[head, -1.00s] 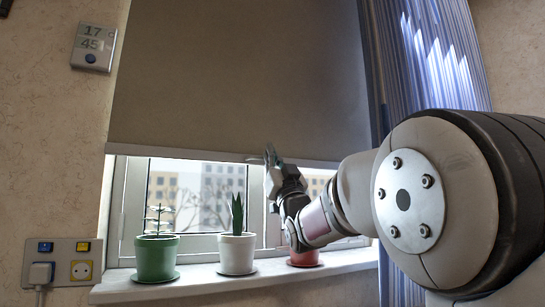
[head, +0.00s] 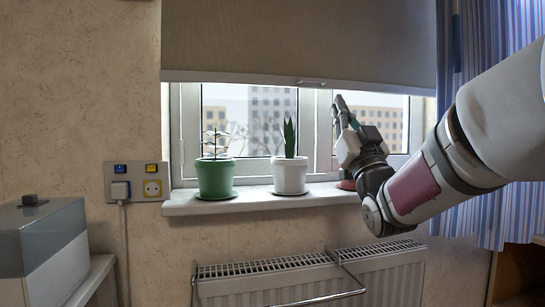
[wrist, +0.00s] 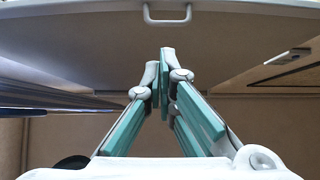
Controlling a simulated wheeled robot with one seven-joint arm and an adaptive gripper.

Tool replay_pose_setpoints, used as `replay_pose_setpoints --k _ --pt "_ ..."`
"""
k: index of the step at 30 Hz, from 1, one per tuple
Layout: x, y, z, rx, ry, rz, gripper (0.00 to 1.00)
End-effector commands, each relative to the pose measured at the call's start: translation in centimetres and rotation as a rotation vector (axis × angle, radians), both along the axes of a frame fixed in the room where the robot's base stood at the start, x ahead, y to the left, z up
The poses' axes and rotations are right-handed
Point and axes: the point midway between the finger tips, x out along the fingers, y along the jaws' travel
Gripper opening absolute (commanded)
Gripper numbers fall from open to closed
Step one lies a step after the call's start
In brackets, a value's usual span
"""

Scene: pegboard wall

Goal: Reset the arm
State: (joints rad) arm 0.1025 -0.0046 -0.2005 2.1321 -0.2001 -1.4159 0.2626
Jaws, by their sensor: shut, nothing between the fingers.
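My gripper (head: 341,104) is raised in front of the window, fingers pointing up, just below the bottom bar of the blind and right of its small handle (head: 311,82). In the wrist view its fingertips (wrist: 163,56) are together with nothing between them. The handle (wrist: 167,21) shows there beyond the fingertips, apart from them. The grey blind (head: 300,40) covers the upper window, and its lower edge hangs above the plants. My arm reaches in from the right.
On the windowsill (head: 255,201) stand a green pot (head: 215,178), a white pot (head: 289,175) and a reddish pot (head: 347,184) partly hidden by my arm. A radiator (head: 310,272) is below. Blue curtains (head: 490,190) hang right; a socket panel (head: 136,182) is left.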

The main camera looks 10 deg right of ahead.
Motion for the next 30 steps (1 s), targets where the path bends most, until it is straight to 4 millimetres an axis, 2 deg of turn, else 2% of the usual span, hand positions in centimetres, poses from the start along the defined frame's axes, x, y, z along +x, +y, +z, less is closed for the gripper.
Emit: replay_pose_setpoints --k 5,8,12,17,23,26,30 --pt "0.2 0.0 -0.3 0.012 0.046 -0.009 0.0" --pt "0.8 0.0 -1.5 0.035 0.149 -0.026 0.0" --pt "1.3 0.1 -4.7 0.081 0.373 -0.055 0.0" --pt "0.5 0.9 -9.7 0.121 0.648 -0.078 0.0" --pt "-3.1 2.5 -16.8 0.147 0.997 -0.087 0.0" --pt "-5.9 3.6 -20.5 0.15 1.173 -0.086 0.0" --pt "-10.9 5.2 -25.3 0.144 1.421 -0.079 0.0"
